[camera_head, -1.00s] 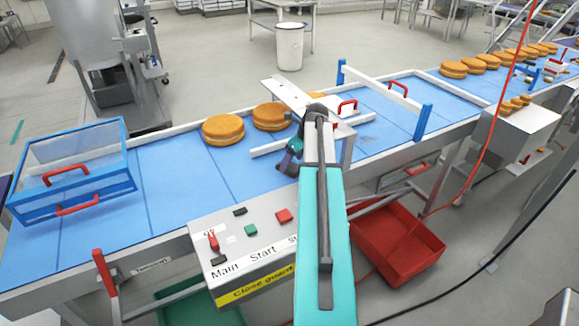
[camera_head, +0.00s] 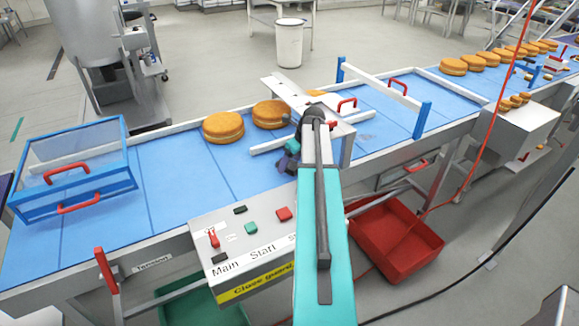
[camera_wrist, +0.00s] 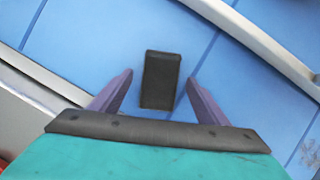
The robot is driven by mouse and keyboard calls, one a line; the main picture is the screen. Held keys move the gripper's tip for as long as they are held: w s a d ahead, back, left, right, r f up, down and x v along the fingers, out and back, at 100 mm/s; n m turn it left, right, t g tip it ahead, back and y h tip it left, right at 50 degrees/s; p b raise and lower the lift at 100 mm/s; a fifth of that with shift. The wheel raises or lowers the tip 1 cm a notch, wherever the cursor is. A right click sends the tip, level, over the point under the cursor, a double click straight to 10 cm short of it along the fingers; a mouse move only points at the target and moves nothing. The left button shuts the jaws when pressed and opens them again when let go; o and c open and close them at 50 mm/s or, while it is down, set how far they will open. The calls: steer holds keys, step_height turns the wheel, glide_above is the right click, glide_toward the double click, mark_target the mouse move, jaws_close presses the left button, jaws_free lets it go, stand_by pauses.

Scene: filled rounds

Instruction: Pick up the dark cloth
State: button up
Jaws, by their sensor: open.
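The dark cloth (camera_wrist: 161,80) shows in the wrist view as a small dark rectangle lying flat on the blue belt (camera_wrist: 85,45). My gripper (camera_wrist: 160,82) is open, with one purple finger on each side of the cloth's near part. There is a gap between each finger and the cloth, and I cannot tell how high the fingers are above the belt. In the head view my gripper (camera_head: 287,163) is over the belt, and my arm hides the cloth.
Round cakes (camera_head: 222,127) sit on the belt behind my gripper. A control panel (camera_head: 245,235) stands at the front. A clear blue-framed guard (camera_head: 75,170) is at the left, and a red crate (camera_head: 400,240) is below right.

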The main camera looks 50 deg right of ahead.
mark_target(291, 164)
steer(key=shift+f, duration=0.3)
stand_by(0.5)
steer(key=c, duration=1.2)
steer(key=shift+r, duration=0.25)
steer(key=shift+c, duration=0.2)
step_height(291, 164, up, 10)
steer(key=b, duration=0.3)
steer(key=o, duration=0.6)
steer(key=c, duration=0.4)
